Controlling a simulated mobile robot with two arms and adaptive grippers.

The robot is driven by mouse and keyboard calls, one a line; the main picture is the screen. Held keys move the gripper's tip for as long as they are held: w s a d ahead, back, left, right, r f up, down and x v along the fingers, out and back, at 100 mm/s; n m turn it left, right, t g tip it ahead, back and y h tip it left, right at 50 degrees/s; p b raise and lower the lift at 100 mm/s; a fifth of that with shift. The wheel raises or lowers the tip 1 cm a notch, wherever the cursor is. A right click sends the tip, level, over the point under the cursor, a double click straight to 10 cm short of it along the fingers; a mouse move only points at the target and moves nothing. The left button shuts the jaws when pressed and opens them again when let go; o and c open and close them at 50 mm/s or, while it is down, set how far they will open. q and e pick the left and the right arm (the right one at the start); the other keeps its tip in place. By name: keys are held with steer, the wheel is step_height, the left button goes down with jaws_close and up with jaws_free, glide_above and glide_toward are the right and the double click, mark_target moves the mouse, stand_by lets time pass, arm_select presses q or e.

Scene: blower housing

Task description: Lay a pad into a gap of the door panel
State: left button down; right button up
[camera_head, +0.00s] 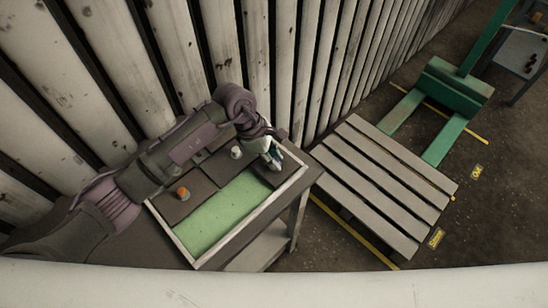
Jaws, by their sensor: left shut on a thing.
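The door panel lies on a table, with a pale rim (236,233) around a green bare area (225,213). Dark pads cover its far side: one with an orange knob (183,193) at the left, and another dark pad (212,169) beside it. A white knob (236,152) stands farther back. My left gripper (271,160) is at the far right corner of the panel, shut on a dark pad (266,179) there. The gripper hides its grip point. I cannot tell whether this pad rests on the panel or is just above it. My right gripper is out of view.
A wall of pale vertical slats stands close behind the table. A slatted wooden pallet (385,185) lies on the floor to the right, with a green pallet truck (450,88) behind it. Yellow lines mark the floor. Another table (523,52) is at the far right.

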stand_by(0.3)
arm_select(q)
steer(key=shift+c, duration=2.4)
jaws_free()
steer(key=shift+r+p, duration=1.6)
steer(key=shift+r, duration=1.9)
steer(key=shift+f, duration=0.1)
